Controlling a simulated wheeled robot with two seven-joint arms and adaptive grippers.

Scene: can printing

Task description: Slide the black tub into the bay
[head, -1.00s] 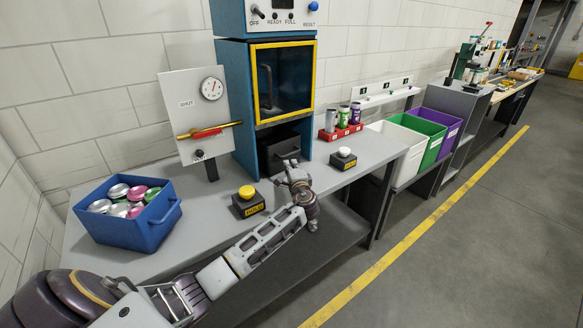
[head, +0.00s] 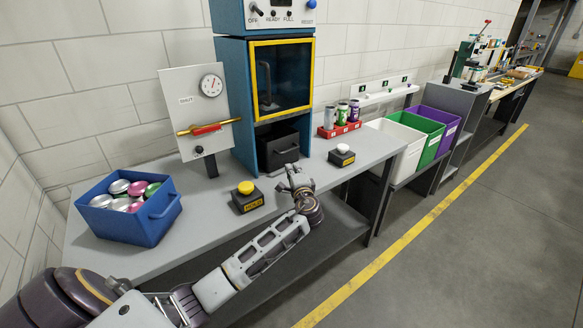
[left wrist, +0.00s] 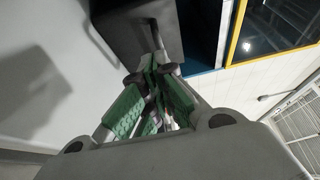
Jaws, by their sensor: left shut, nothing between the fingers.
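The black tub (head: 281,147) sits in the open bay (head: 262,131) at the foot of the blue machine, with its handle facing out. It also shows at the top of the left wrist view (left wrist: 135,35). My left gripper (head: 291,169) is shut and empty, just in front of the tub's handle. In the left wrist view, the green finger pads (left wrist: 150,95) are close together and point at the tub's front. I cannot tell whether the fingertips touch the tub. My right gripper is out of view.
A yellow HOLD button (head: 246,188) and a white-topped button box (head: 342,151) stand on the bench either side of the gripper. A blue bin (head: 140,224) of cans is at left. A red can rack (head: 339,130) is right of the machine.

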